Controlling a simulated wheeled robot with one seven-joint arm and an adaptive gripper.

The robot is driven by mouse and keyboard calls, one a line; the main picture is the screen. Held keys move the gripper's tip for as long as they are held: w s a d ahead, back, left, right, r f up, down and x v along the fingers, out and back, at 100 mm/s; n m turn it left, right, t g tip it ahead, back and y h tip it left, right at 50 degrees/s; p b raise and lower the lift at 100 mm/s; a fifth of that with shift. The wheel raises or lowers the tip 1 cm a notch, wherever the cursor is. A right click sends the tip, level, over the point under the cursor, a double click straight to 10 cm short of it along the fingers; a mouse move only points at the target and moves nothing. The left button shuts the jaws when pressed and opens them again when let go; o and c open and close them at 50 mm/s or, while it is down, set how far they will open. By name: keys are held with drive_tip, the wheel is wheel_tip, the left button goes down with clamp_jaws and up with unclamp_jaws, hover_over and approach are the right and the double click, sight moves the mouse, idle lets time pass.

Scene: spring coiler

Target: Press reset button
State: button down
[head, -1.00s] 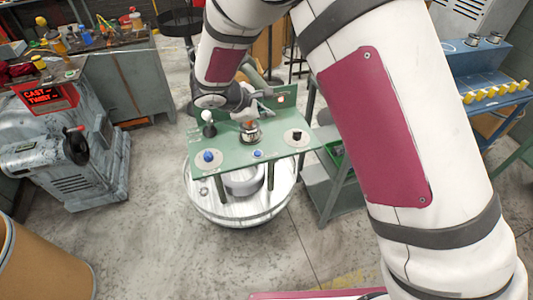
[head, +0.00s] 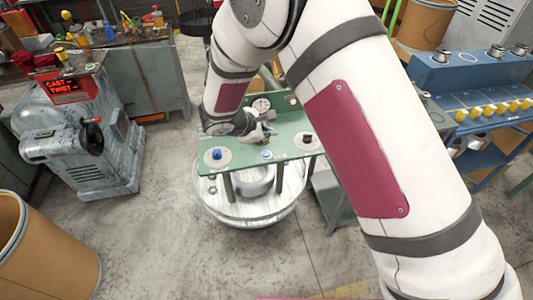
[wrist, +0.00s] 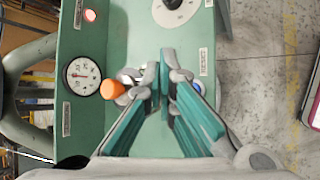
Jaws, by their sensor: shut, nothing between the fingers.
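A green panel (head: 238,168) stands on a round white base. A small blue button (head: 266,154) sits at the middle of its front edge. A larger blue button (head: 217,153) sits on a pale disc at the left. My gripper (head: 268,138) is shut and empty, above the panel just behind the small blue button. In the wrist view my gripper (wrist: 167,60) points at the panel.
A gauge (wrist: 83,77), an orange knob (wrist: 112,89), a red lamp (wrist: 90,15) and a black knob on a dial (wrist: 175,8) are on the panel. A grey machine (head: 80,140) stands left and a blue bench (head: 470,75) right. The floor in front is clear.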

sight(268, 155)
drive_tip(key=shift+f+b, duration=1)
drive_tip(key=shift+f, duration=2)
drive_tip(key=shift+f, duration=0.1)
drive_tip(key=shift+f, duration=0.3)
drive_tip(key=shift+f+b, duration=0.4)
drive_tip(key=shift+b, duration=0.1)
drive_tip(key=shift+r, duration=0.85)
drive_tip(key=shift+r+p, duration=1.05)
drive_tip(key=shift+r, duration=1.45)
